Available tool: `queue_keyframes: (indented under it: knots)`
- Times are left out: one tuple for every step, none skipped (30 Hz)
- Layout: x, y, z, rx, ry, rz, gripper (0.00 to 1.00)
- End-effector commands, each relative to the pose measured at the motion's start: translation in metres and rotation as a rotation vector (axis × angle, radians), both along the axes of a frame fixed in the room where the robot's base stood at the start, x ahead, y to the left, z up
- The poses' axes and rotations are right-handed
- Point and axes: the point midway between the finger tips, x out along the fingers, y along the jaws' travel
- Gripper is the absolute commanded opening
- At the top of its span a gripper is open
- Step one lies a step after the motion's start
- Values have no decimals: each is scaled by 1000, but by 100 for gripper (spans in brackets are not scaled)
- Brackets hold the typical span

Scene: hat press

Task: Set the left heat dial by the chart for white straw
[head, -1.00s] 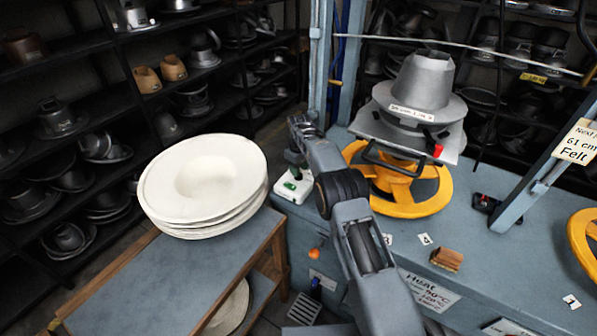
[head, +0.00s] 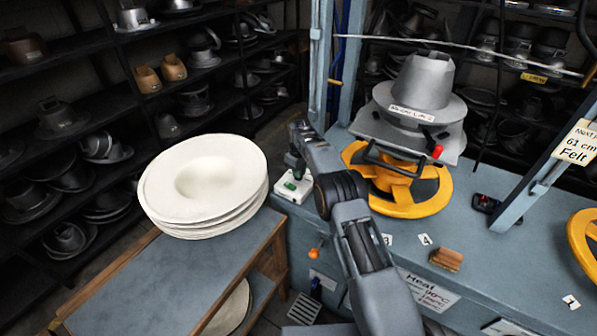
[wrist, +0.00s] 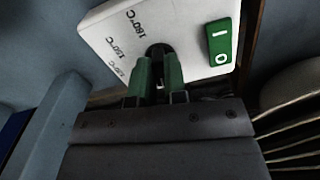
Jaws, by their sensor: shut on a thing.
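The left heat dial sits on a white control box (head: 288,193) at the press bench's left corner. The wrist view shows its white face (wrist: 98,30) close up, with marks including 150°C and 180°C; the lowest mark is blurred. My gripper (wrist: 159,72) has its green fingers shut on the dark dial knob (wrist: 157,50). The fingers hide most of the knob, so I cannot tell its pointer's setting.
A green I/O switch (wrist: 221,43) is beside the dial. A stack of white hat bodies (head: 205,180) stands on the side table (head: 150,285) at left. A grey press form (head: 417,85) stands above a yellow handwheel (head: 425,205). A wooden brush (head: 446,259) lies on the bench.

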Motion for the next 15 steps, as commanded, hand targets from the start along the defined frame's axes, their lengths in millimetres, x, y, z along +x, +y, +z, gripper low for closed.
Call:
queue_keyframes:
  knots:
    - [0, 0, 0, 0, -1, 0, 0]
    - [0, 0, 0, 0, -1, 0, 0]
    - [0, 0, 0, 0, -1, -1, 0]
    - [0, 0, 0, 0, -1, -1, 0]
    - [0, 0, 0, 0, -1, -3, 0]
    - [0, 0, 0, 0, -1, -7, 0]
    - [0, 0, 0, 0, -1, -12, 0]
    - [0, 0, 0, -1, -2, -18, 0]
    - [1, 0, 0, -1, -2, -29, 0]
    - [0, 0, 0, -1, -2, -40, 0]
    - [0, 0, 0, -1, -2, -53, 0]
    - [1, 0, 0, -1, -2, -73, 0]
    - [1, 0, 0, 0, -3, -90, 0]
    - [1, 0, 0, 0, -3, -110, 0]
    - [1, 0, 0, 0, -3, -138, 0]
